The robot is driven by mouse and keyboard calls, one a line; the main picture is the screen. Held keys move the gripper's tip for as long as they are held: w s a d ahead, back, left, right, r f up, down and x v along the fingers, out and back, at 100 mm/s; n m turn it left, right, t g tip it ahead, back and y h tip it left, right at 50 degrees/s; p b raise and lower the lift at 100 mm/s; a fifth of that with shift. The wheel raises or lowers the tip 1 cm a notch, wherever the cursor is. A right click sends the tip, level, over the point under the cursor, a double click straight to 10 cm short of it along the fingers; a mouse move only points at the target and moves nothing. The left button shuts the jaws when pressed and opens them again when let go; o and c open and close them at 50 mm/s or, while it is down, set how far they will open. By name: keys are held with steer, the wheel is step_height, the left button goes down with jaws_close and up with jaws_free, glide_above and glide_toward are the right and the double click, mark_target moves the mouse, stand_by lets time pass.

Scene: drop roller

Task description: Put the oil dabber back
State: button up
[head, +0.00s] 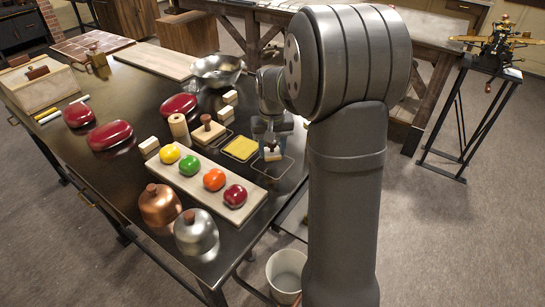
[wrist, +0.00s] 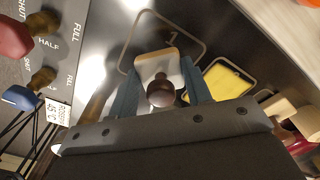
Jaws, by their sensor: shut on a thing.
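My gripper (head: 272,141) is low over the right side of the dark table, its blue-grey fingers shut on a small pale block with a dark round knob, the oil dabber by its look (head: 273,154). In the wrist view my gripper (wrist: 161,86) has a finger on each side of the dabber's brown knob (wrist: 161,92). The pale, tan-edged block shows beyond the knob. The dabber is over or at an outlined square marked 1 (wrist: 182,37); I cannot tell whether it touches the table. A yellow pad (head: 241,148) lies in the outlined square to the left.
A similar knobbed wooden block (head: 207,131) stands left of the yellow pad. A pale board (head: 181,180) carries several coloured balls. A copper dome (head: 160,206) and a silver dome (head: 196,233) stand in front. A panel with labelled knobs (wrist: 43,22) is at the table's side.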

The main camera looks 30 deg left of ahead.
mark_target(272, 152)
steer(key=shift+f, duration=1.8)
steer(key=shift+f, duration=0.1)
steer(key=o, duration=0.9)
step_height(272, 152, up, 12)
steer(key=shift+r, duration=0.15)
step_height(272, 152, down, 12)
steer(key=shift+r, duration=1.75)
